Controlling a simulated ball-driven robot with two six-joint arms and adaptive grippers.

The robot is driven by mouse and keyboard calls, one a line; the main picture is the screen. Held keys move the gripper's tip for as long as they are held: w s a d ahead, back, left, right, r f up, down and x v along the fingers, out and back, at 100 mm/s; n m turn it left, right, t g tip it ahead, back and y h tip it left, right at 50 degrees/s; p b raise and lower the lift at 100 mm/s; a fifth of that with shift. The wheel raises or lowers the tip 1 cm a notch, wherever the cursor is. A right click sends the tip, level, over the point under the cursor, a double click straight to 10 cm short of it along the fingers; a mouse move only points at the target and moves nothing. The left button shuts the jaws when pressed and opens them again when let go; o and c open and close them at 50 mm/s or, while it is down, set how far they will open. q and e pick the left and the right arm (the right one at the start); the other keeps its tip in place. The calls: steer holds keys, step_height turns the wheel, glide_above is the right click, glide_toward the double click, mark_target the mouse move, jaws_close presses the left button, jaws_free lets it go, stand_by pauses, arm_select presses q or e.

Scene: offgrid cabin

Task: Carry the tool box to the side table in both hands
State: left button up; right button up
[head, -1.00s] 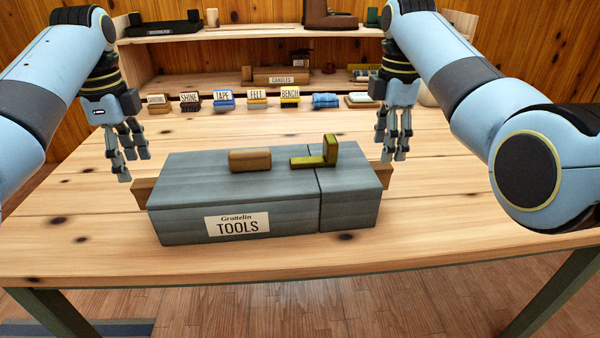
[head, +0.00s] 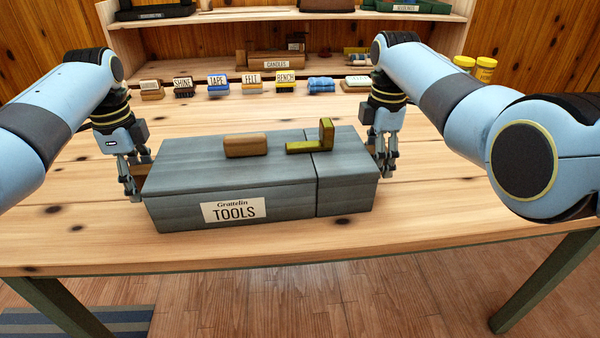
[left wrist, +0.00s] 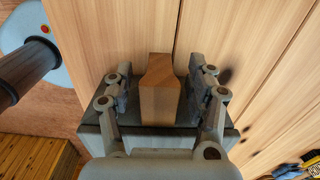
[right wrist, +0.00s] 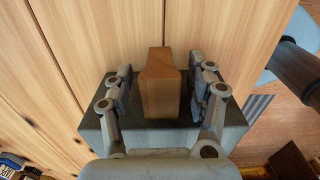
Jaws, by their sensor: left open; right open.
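The grey tool box (head: 265,207) with a "Grattelin TOOLS" label sits on the wooden workbench (head: 430,222). A brown wooden block (head: 247,146) and an olive-yellow L-shaped piece (head: 310,146) rest on its lid. My left gripper (head: 133,180) is open at the box's left end. In the left wrist view its fingers stand on either side of a wooden end handle (left wrist: 160,92). My right gripper (head: 382,165) is open at the right end. In the right wrist view its fingers stand on either side of the other wooden handle (right wrist: 160,90). I cannot pick out the side table.
Several small labelled items, such as the tape (head: 217,85), stand in a row behind the box. A wooden shelf (head: 300,18) rises at the back, with yellow jars (head: 485,70) at its right. A striped rug (head: 75,320) lies on the floor.

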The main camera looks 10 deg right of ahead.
arm_select(q)
steer(key=shift+f, duration=1.2)
arm_select(e)
steer(key=shift+f, duration=1.2)
arm_select(q)
steer(key=shift+c, duration=0.2)
arm_select(e)
steer(key=shift+c, duration=0.2)
arm_select(q)
jaws_close()
arm_select(e)
jaws_close()
steer(key=shift+r, duration=0.1)
